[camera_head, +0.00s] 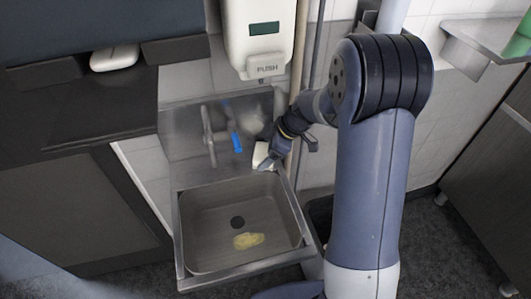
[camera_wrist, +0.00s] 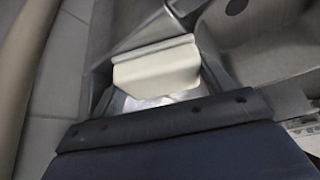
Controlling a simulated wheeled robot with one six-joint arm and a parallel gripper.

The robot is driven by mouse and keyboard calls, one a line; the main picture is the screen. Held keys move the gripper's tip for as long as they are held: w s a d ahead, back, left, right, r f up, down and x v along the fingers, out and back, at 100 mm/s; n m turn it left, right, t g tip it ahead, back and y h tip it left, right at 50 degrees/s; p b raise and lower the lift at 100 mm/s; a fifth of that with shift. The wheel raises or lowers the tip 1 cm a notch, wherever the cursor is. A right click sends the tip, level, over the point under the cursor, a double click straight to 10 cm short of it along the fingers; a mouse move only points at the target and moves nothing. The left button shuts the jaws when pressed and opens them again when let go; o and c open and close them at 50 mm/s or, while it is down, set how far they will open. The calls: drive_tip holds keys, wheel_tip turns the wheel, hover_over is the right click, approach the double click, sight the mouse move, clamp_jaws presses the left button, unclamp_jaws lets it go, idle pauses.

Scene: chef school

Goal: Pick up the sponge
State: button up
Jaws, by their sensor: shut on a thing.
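The sponge (camera_head: 261,153) is a cream block at the back right corner of the steel sink unit, by the wall. My gripper (camera_head: 269,161) is at it and shut on it, reaching in from the right. In the wrist view the sponge (camera_wrist: 157,68) sits between the fingers, its pale broad face toward the camera. My gripper (camera_wrist: 160,95) partly hides it there. I cannot tell whether the sponge still touches the ledge.
The sink basin (camera_head: 205,215) lies in front, with a yellowish patch (camera_head: 248,240) on its floor. A faucet (camera_head: 208,135) with a blue lever (camera_head: 236,142) stands left of my gripper. A soap dispenser (camera_head: 258,35) hangs above, and pipes (camera_head: 301,75) run close by.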

drive_tip(key=shift+r, duration=0.1)
drive_tip(key=shift+s+r+b, duration=0.15)
drive_tip(key=shift+r+b, duration=0.25)
drive_tip(key=shift+r, duration=0.05)
drive_tip(key=r, duration=0.4)
drive_tip(key=r+b, duration=0.1)
drive_tip(key=r, duration=0.1)
drive_tip(key=shift+s+d, duration=0.15)
drive_tip(key=shift+s, duration=0.25)
drive_tip(key=s+d+b, duration=0.1)
drive_tip(key=s+d, duration=0.1)
drive_tip(key=s, duration=0.7)
drive_tip(key=s+d+b, duration=0.1)
drive_tip(key=s+b, duration=0.1)
drive_tip(key=s, duration=0.7)
drive_tip(key=shift+s+d, duration=0.25)
drive_tip(key=shift+d, duration=0.1)
drive_tip(key=o, duration=0.4)
drive_tip(key=shift+c, duration=1.1)
drive_tip(key=shift+w, duration=0.1)
